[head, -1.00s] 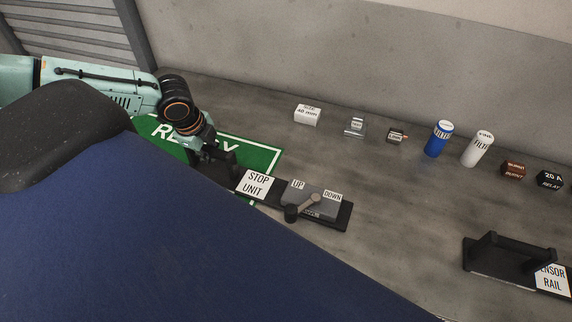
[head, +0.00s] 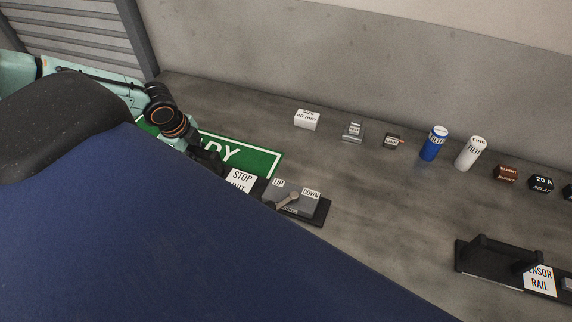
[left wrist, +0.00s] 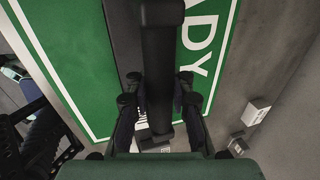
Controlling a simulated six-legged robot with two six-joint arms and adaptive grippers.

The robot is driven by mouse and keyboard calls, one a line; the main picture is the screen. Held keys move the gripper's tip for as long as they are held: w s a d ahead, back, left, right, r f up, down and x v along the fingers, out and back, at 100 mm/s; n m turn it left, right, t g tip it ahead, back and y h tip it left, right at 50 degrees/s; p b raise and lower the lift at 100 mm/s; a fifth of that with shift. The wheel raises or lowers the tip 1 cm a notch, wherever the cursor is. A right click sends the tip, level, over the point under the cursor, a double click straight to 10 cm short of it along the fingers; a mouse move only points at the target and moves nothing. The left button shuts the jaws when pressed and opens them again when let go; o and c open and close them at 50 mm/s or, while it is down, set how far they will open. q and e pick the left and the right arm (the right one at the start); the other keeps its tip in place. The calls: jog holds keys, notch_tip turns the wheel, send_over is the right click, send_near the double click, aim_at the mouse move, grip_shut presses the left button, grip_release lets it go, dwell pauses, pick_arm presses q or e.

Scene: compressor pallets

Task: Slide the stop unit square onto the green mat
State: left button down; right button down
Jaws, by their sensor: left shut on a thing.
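The stop unit (head: 318,212) is a long black plate with a white STOP UNIT label, a grey UP/DOWN block and a lever. The lever points toward DOWN. The green mat (head: 262,159), with white lettering and border, lies partly under it. The unit's lever end sticks out past the mat's right edge in the head view. My left gripper (head: 207,158) is shut on the unit's black bar handle (left wrist: 158,75), between the fingers in the left wrist view. My blue body hides the near side of the mat and part of the label. My right gripper is out of view.
Along the wall (head: 350,55) stand a white box (head: 307,120), small parts, a blue cylinder (head: 434,143), a white cylinder (head: 471,153) and relays. The sensor rail (head: 490,262) lies at the right. The bench between is clear.

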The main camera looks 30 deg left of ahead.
pick_arm(q)
jog(key=c, duration=1.1)
grip_release()
